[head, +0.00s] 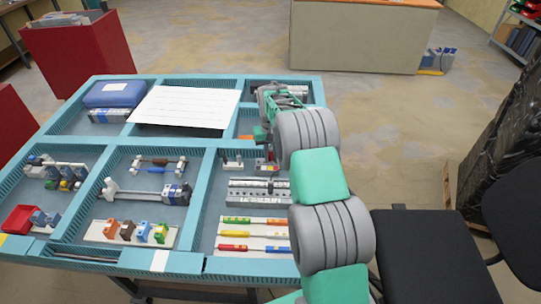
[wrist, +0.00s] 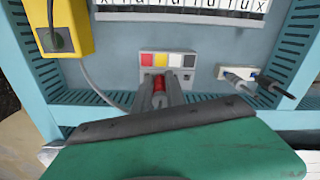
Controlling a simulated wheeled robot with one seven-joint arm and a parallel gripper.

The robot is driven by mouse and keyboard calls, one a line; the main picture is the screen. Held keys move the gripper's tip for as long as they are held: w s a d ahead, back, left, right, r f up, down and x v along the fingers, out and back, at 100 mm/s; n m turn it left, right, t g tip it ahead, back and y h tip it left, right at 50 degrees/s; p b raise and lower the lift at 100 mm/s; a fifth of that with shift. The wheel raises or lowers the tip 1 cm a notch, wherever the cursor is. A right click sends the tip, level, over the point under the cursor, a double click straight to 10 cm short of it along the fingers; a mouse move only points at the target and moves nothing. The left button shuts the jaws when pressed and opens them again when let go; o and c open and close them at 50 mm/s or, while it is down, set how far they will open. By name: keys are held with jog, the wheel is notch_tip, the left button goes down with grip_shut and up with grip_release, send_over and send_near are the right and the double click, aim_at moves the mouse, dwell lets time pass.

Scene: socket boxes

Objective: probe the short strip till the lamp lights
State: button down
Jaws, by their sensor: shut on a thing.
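The short strip (wrist: 168,60) is a small pale block with white, red, yellow and dark squares in a row; it also shows in the head view (head: 265,166), partly covered by my arm. I cannot tell whether the probe touches the strip. A yellow box (wrist: 82,28) with a dark round lens (wrist: 60,40), likely the lamp, stands at upper left in the wrist view. The lens looks unlit.
A longer lettered strip (wrist: 190,8) lies beyond the short one. A white and black pair of plugs (wrist: 236,74) lies to the right. A grey cable (wrist: 95,92) runs from the yellow box. Teal divider walls (head: 207,200) bound the compartment.

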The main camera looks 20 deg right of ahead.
jog(key=c, duration=1.3)
grip_release()
jog(key=o, duration=0.6)
jog(key=o, duration=0.4)
notch_tip(320, 180, up, 8)
jog(key=p, duration=0.3)
jog(key=shift+f+p, duration=0.15)
jog(key=shift+p, duration=0.25)
